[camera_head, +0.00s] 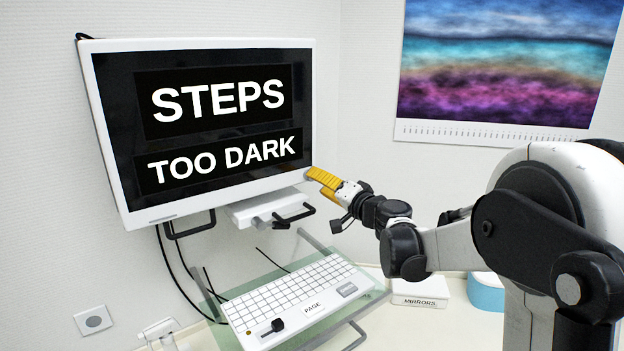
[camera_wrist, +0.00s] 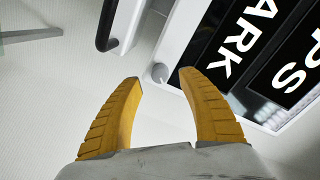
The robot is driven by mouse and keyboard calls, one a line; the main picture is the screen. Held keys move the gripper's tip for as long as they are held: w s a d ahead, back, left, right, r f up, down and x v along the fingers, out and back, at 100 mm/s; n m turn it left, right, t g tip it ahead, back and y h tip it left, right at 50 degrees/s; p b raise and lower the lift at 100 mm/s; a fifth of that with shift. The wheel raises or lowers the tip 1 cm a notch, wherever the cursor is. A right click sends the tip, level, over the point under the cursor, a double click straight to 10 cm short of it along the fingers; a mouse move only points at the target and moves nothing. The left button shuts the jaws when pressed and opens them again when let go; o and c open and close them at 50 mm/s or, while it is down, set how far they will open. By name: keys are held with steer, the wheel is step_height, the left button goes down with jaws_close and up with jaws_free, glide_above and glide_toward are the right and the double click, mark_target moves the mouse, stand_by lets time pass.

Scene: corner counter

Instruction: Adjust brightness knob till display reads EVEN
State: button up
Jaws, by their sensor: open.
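The display (camera_head: 205,190) is a white-framed monitor on the wall. Its black screen reads "STEPS" and, below, "TOO DARK". In the wrist view the display's frame (camera_wrist: 185,35) runs along the top right. A small round grey knob (camera_wrist: 160,73) sits at the corner of that frame, between and just beyond my two yellow fingertips. My gripper (camera_head: 309,172) is open at the display's lower right corner; in the wrist view the open fingers (camera_wrist: 158,79) stand on either side of the knob with gaps. In the head view the knob is hidden by my fingers.
Below the display are a white bracket with dark handles (camera_head: 268,208) and a keyboard (camera_head: 300,290) on a glass shelf. A white box labelled "MIRRORS" (camera_head: 420,300) and a blue container (camera_head: 486,297) stand at the right. A calendar picture (camera_head: 510,60) hangs on the wall.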

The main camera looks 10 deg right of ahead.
steer(key=v, duration=0.7)
steer(key=shift+s, duration=0.25)
steer(key=s+a+f+n+g, duration=0.25)
steer(key=s+a, duration=0.25)
steer(key=s, duration=0.3)
steer(key=s+a+f+n+g, duration=0.25)
steer(key=s+a+g, duration=0.2)
steer(key=s, duration=0.35)
steer(key=s+d+f+n+g+h, duration=0.1)
steer(key=s+d+f+h, duration=0.3)
steer(key=s, duration=0.5)
steer(key=s+d+f+n+g+h, duration=0.1)
steer(key=s+d+f+g+h, duration=0.15)
steer(key=s+f, duration=0.45)
step_height(320, 180, down, 18)
steer(key=t+b, duration=0.1)
steer(key=b, duration=1.9)
steer(key=shift+s+a, duration=0.4)
steer(key=shift+s, duration=0.1)
